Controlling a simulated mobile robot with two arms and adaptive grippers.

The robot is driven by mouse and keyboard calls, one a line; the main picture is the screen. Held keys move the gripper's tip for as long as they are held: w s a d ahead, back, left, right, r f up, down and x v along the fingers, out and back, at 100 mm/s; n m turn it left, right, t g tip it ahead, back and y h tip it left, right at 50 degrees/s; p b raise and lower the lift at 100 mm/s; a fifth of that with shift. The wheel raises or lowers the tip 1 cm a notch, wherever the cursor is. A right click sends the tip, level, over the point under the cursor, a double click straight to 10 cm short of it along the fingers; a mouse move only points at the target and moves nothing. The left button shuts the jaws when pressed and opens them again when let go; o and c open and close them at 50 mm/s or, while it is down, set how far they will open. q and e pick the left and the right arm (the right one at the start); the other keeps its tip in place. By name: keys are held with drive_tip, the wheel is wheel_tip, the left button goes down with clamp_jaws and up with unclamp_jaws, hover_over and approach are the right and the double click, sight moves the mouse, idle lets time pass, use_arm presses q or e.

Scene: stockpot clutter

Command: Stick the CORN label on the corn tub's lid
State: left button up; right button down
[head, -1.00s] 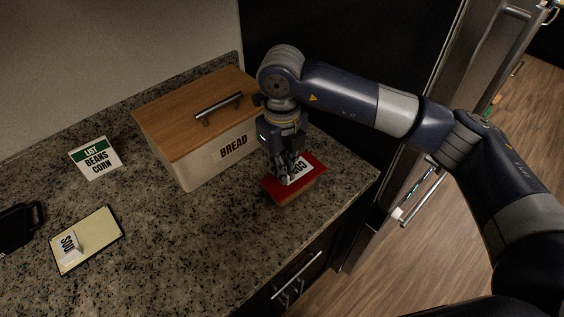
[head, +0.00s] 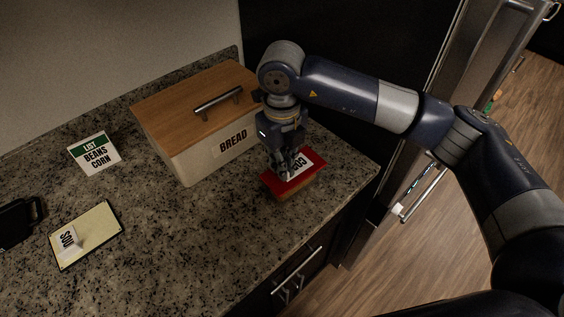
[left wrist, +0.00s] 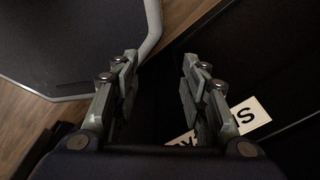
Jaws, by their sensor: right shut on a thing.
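The white CORN label (head: 300,165) shows over the lid, partly hidden by my fingers. My right gripper (head: 286,175) points down at the lid and is shut on the label. I cannot tell whether the label lies flat against the lid. My left gripper (left wrist: 160,90) shows only in the left wrist view. Its fingers are apart with nothing between the tips, and a white lettered card (left wrist: 245,117) lies beyond them.
A bread bin (head: 205,125) with a wooden lid stands just left of the tub. A pale board (head: 95,230) holds a SOUP label (head: 68,240). A black object (head: 18,222) sits at the left edge. The front middle counter is clear.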

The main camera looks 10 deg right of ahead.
drive_tip(key=shift+f+b, duration=0.4)
drive_tip(key=shift+f, duration=0.05)
idle(0.5)
drive_tip(key=c, duration=1.7)
unclamp_jaws()
drive_tip(key=shift+r, duration=0.15)
drive_tip(key=shift+r+p, duration=1.15)
drive_tip(key=shift+r, duration=1.75)
